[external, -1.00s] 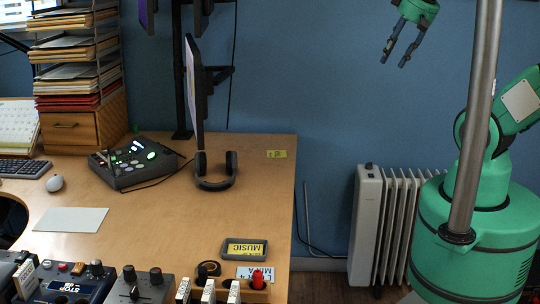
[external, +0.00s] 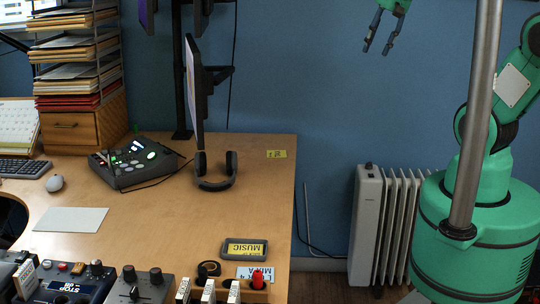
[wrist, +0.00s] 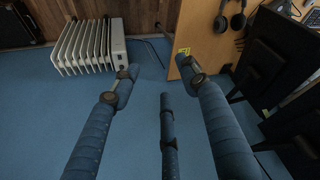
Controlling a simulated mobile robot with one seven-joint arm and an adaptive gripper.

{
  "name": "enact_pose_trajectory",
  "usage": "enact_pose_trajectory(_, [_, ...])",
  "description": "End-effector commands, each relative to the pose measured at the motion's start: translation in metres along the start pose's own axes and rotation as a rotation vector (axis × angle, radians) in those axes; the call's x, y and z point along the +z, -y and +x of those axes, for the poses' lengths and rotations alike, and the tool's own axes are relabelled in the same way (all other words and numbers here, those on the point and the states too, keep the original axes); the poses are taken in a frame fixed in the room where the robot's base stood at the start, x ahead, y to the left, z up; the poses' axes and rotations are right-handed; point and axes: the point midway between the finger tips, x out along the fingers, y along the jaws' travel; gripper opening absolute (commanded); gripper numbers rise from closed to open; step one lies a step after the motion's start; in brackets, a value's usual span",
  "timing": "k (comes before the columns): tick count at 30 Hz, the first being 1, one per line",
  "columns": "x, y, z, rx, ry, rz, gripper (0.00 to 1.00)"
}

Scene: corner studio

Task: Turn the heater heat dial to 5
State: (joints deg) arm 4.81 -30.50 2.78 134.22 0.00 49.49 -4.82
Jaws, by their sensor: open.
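The heater (external: 368,225) is a white finned radiator on the floor to the right of the desk. A small dark knob (external: 369,166) sits on top of its left end; its setting is too small to read. In the wrist view the heater (wrist: 90,45) stands at the upper left, beyond my fingers, with its white end panel facing right. My gripper (external: 377,45) is open and empty, high above the heater and apart from it, fingers pointing down. Its spread fingers also show in the wrist view (wrist: 158,85).
The wooden desk (external: 255,190) with headphones (external: 215,172), a monitor (external: 195,90) and mixers stands left of the heater. My green base stands close on the heater's right. The air between my gripper and the heater top is clear. A cable (external: 312,245) runs along the wall.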

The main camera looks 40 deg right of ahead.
Motion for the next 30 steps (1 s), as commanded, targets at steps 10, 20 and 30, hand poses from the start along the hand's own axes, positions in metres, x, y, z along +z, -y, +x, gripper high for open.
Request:
enact_pose_trajectory(10, [-0.068, -0.042, 0.042, 0.020, 0.072, -0.002, 0.45])
enact_pose_trajectory(20, [-0.120, -0.090, 0.098, 0.030, 0.134, -0.006, 0.45])
enact_pose_trajectory(30, [-0.156, -0.148, 0.171, 0.032, 0.198, -0.008, 0.45])
